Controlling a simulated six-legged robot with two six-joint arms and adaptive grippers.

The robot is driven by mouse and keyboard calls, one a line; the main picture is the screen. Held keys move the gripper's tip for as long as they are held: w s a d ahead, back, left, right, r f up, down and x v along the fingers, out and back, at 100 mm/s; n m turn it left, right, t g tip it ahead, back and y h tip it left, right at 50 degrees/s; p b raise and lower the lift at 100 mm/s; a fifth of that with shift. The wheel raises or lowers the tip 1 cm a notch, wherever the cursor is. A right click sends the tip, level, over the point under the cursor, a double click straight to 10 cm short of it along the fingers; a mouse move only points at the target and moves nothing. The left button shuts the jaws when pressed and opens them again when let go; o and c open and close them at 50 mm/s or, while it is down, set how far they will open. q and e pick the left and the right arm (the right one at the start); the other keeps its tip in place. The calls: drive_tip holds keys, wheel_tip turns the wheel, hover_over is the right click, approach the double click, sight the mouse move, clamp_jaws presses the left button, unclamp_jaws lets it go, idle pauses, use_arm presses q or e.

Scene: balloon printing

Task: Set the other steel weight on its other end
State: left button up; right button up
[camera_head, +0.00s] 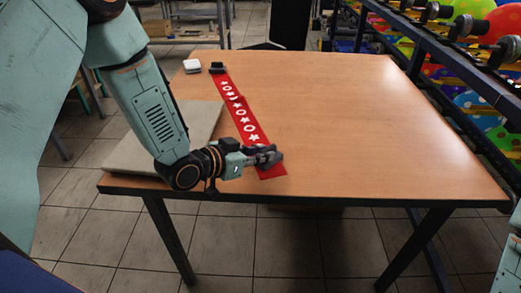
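A red strip (237,104) with white stars and rings lies across the wooden table (340,110), running from the back left toward the near edge. A dark steel weight (217,68) sits on its far end. My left gripper (272,157) is at the strip's near end, low over the table. The gripper and its dark fingers cover part of that end. Whether a second weight is between the fingers, and whether they are open or shut, is too small to tell. My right gripper is out of view.
A small white block (192,66) lies left of the far weight. A grey flat board (150,150) lies at the table's left, partly behind my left arm. The table right of the strip is clear. A rack with colourful balloons (480,100) stands along the right.

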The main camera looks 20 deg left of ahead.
use_arm(q)
drive_tip(key=o, duration=0.3)
drive_tip(key=shift+w+r, duration=0.1)
drive_tip(key=shift+w, duration=0.05)
drive_tip(key=shift+r, duration=0.1)
drive_tip(key=shift+r+p, duration=0.3)
drive_tip(key=shift+r, duration=0.15)
drive_tip(key=shift+s+a+r, duration=0.2)
drive_tip(key=shift+s+a, duration=0.05)
drive_tip(key=p+v, duration=0.2)
drive_tip(key=v, duration=0.3)
drive_tip(key=shift+s+a+r, duration=0.1)
drive_tip(key=shift+s, duration=0.15)
drive_tip(key=p+v, duration=0.2)
drive_tip(key=v, duration=0.2)
drive_tip(key=shift+p, duration=0.4)
drive_tip(key=shift+p+v, duration=0.6)
drive_tip(key=shift+v, duration=0.25)
